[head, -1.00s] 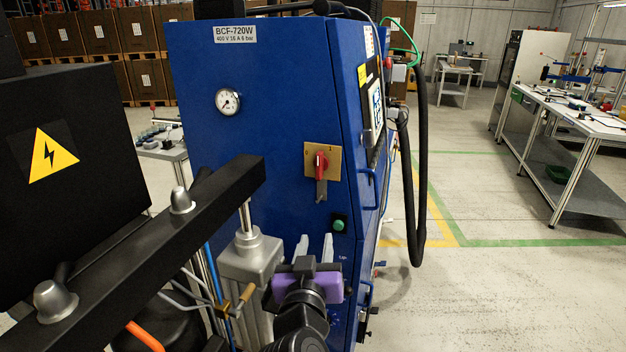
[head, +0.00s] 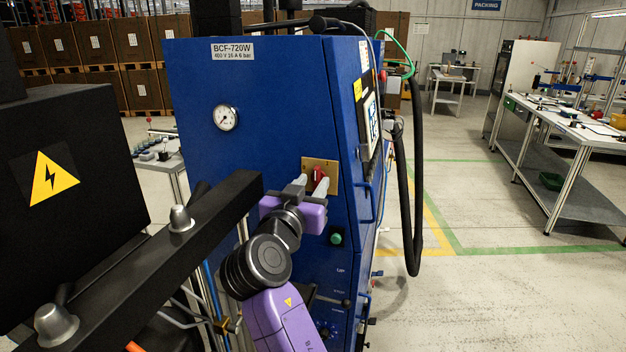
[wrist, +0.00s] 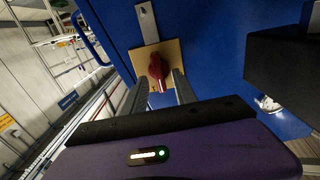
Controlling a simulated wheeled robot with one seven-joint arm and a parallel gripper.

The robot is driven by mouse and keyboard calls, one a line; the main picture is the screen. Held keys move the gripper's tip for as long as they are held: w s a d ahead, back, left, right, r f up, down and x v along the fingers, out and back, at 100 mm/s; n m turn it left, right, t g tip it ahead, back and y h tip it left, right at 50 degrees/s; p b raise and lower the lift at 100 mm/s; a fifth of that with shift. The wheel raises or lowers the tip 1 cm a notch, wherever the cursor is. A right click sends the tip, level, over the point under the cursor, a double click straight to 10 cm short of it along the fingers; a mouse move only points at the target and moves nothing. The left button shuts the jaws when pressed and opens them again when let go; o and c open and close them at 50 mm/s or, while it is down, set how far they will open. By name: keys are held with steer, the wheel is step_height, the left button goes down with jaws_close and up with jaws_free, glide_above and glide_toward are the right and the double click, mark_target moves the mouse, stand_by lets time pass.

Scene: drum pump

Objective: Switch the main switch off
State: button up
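The main switch is a red rotary knob (head: 319,177) on a tan plate (head: 318,163), on the front of the blue cabinet. My gripper (head: 312,184) is up at the switch. In the wrist view my gripper (wrist: 159,80) is open, with one fingertip on each side of the knob. A gap shows beside the knob; I cannot tell whether either finger touches it. The gripper hides the knob's lower part in the head view.
The blue cabinet (head: 270,95) carries a gauge (head: 225,117) and a green button (head: 337,238) below the switch. A black beam (head: 190,235) and a black box with a warning sign (head: 75,170) stand at the left. A black hose (head: 412,200) hangs at the right.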

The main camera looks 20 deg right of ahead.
steer(key=shift+w+d, duration=0.3)
steer(key=shift+w, duration=0.15)
steer(key=shift+c, duration=0.2)
jaws_close()
